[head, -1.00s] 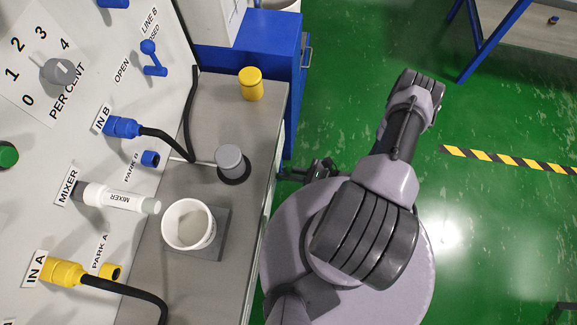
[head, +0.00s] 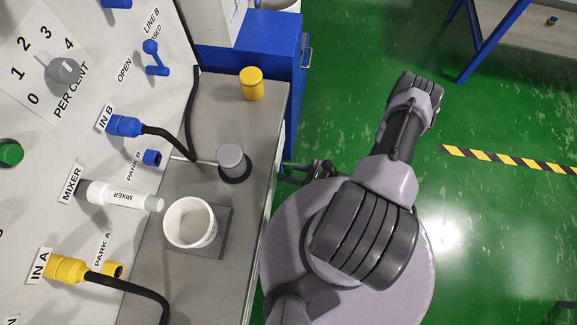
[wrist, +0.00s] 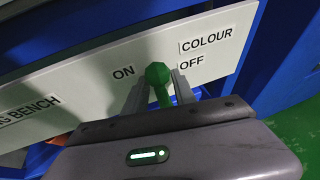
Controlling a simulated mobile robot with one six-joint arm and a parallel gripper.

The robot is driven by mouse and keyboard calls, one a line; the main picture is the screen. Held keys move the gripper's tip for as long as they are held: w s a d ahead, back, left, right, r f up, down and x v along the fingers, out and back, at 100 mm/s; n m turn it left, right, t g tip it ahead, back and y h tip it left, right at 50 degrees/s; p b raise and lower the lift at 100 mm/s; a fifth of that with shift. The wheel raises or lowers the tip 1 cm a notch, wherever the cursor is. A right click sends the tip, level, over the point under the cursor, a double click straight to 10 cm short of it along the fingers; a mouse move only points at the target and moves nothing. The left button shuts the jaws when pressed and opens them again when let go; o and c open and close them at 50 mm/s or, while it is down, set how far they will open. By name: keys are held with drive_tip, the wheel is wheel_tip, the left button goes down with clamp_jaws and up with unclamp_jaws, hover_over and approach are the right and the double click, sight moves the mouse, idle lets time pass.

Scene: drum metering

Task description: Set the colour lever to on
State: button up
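The colour lever (wrist: 158,76) is green with a faceted knob and shows in the wrist view. It stands on a pale panel (wrist: 90,85) between the printed words ON, on its left, and OFF, on its right, with COLOUR above OFF. My gripper (wrist: 159,88) has one finger on each side of the lever. The fingers are apart, and I see no clear contact with the lever. The lever's base is hidden behind my gripper body. In the head view the lever is out of sight, and dark parts of my wrist show beside the bench.
In the head view the grey bench (head: 215,285) holds a white cup (head: 190,222), a grey-capped post (head: 232,160) and a yellow jar (head: 251,84). A blue cabinet (head: 262,45) stands behind. The green floor (head: 500,230) to the right is open.

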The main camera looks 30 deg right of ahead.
drive_tip(key=shift+f, duration=0.1)
drive_tip(key=p+v, duration=0.3)
drive_tip(key=v, duration=1.4)
drive_tip(key=shift+d, duration=0.15)
drive_tip(key=shift+s, duration=0.15)
